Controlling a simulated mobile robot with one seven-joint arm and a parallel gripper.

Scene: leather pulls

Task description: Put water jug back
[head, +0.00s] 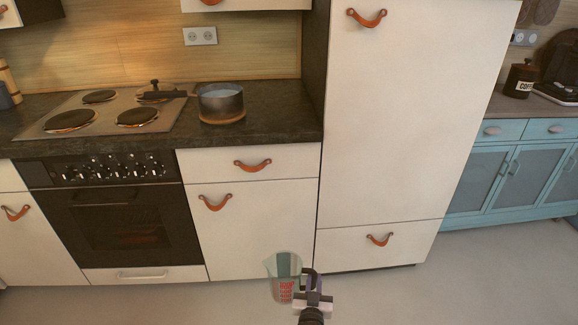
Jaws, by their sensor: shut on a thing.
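The water jug (284,277) is a clear, see-through measuring jug with red markings on its side. It is upright at the bottom middle of the head view, above the floor in front of the white cabinets. My gripper (308,283) is at the jug's right side and is shut on it. The fingers are partly hidden, so their exact contact with the jug is hard to see.
A pot (221,103) stands on a round wooden trivet on the dark counter (270,125), right of the stovetop (105,112). A tall white cabinet (405,120) rises right of the counter. A blue cabinet (510,170) stands further right. The floor (420,290) is clear.

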